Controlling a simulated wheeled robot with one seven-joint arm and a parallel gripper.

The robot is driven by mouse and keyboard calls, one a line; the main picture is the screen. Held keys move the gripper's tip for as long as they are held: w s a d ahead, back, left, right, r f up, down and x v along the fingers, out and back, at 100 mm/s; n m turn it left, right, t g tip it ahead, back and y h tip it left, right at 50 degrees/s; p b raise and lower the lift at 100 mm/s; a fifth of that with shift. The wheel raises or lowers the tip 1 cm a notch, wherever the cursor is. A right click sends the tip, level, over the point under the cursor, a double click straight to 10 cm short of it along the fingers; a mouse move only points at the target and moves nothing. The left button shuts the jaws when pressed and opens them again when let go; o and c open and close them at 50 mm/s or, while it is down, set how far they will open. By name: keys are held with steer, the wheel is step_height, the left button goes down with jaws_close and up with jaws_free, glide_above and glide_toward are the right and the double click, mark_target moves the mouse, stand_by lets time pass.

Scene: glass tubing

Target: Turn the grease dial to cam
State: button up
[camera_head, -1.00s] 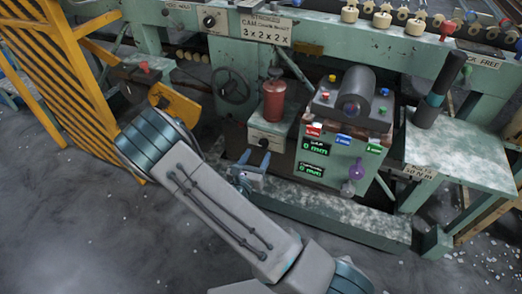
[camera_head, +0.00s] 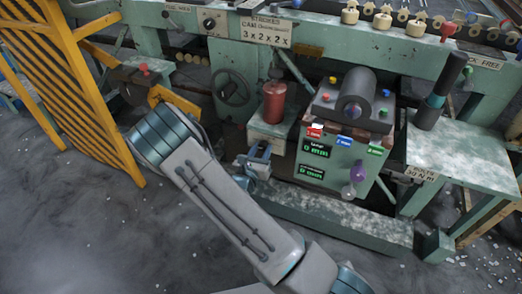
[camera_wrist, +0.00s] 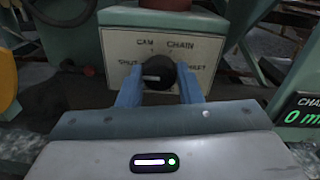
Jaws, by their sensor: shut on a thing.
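The grease dial (camera_wrist: 159,72) is a black round knob on the cream front plate (camera_wrist: 118,44) of the grease box. The plate reads CAM at upper left, CHAIN at upper right, SHUT at left and INLET at right, partly covered. The dial's pale mark points left, towards SHUT. My gripper (camera_wrist: 160,90) has its blue fingers on either side of the dial, shut on it. In the head view my gripper (camera_head: 261,152) is at the front of the grease box (camera_head: 272,134), below a red cylinder (camera_head: 274,102). The dial is hidden there.
A green control box (camera_head: 340,155) with displays reading 0 mm and a purple knob (camera_head: 358,171) stands close right of my gripper. A handwheel (camera_head: 230,87) is behind left. A yellow striped guard (camera_head: 75,85) stands at left. Open floor lies in front.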

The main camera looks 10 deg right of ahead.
steer(key=shift+m, duration=0.4)
steer(key=m+b, duration=0.1)
steer(key=m, duration=0.4)
steer(key=shift+f+m, duration=0.1)
steer(key=shift+m, duration=0.2)
steer(key=m+b, duration=0.2)
steer(key=m, duration=0.1)
steer(key=shift+a+m+h+b, duration=0.1)
steer(key=shift+m+h+b, duration=0.35)
steer(key=shift+m, duration=0.75)
steer(key=o, duration=1)
